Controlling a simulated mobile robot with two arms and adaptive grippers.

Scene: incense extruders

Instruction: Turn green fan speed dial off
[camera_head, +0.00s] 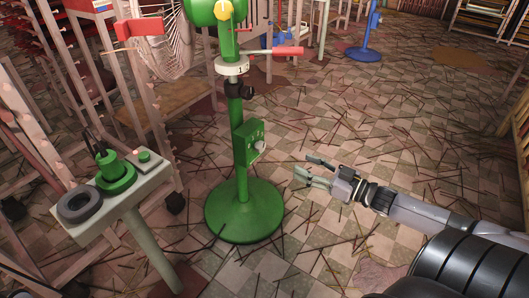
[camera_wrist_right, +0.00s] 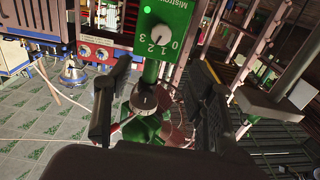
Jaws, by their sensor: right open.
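The green fan stand (camera_head: 240,180) stands upright on a round green base. A green control box (camera_head: 246,142) is fixed to its pole, with a pale dial (camera_head: 260,146) on its right side. In the right wrist view the green box (camera_wrist_right: 148,20) carries the round white dial (camera_wrist_right: 158,34), with marks 0, 1, 2 and 3 beside it and a lit green lamp. I cannot tell surely which mark the dial points to. My right gripper (camera_head: 309,169) is open and empty, to the right of the dial and apart from it. Its two fingers (camera_wrist_right: 160,80) also show in the right wrist view. My left gripper is out of view.
A small pale table (camera_head: 145,196) with a green device and a dark ring stands left of the fan. Wooden racks and a chair are behind it. Thin sticks litter the tiled floor. Another blue stand (camera_head: 363,52) is farther back. Open floor lies right of the fan.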

